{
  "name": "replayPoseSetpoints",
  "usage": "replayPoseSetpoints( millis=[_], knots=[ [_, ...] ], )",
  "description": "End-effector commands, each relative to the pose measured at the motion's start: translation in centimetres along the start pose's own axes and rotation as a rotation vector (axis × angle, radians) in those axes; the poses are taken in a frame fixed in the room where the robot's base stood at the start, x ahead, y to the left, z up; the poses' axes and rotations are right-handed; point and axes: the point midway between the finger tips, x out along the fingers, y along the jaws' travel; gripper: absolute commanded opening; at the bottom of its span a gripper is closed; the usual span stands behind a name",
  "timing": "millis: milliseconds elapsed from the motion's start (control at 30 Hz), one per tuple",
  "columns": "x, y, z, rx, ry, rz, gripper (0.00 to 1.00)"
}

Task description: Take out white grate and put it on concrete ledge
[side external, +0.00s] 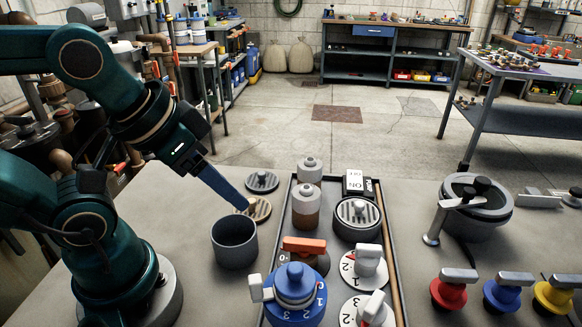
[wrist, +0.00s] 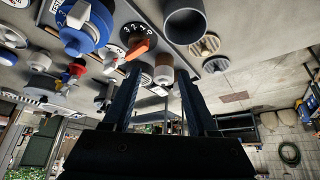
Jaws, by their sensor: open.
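The grey concrete ledge (side external: 190,215) is the flat surface around the tray. My gripper (side external: 244,206) is left of the tray, its blue finger slanting down and overlapping a tan grate (side external: 261,214) in the picture; contact is unclear. In the wrist view my gripper (wrist: 159,70) is open, with two fingers apart and nothing held between them.
A dark grate (side external: 262,181) and a grey cup (side external: 234,243) stand on the ledge left of the tray. The tray holds capped bottles (side external: 305,206), a blue valve (side external: 295,285) and an orange-handled dial (side external: 304,246). A lidded grey pot (side external: 478,205) stands right.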

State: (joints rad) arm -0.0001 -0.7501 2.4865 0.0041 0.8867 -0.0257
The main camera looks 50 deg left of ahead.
Motion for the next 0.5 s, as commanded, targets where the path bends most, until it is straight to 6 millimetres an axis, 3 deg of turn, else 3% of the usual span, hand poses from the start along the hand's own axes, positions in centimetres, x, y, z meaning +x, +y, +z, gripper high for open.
replayPoseSetpoints(
  millis=[267,500],
  knots=[
    [-0.5,0.2,-7.6,-0.046,0.095,-0.004,0.59],
    [3.0,1.6,-13.8,-0.051,0.083,0.003,0.59]
  ],
)
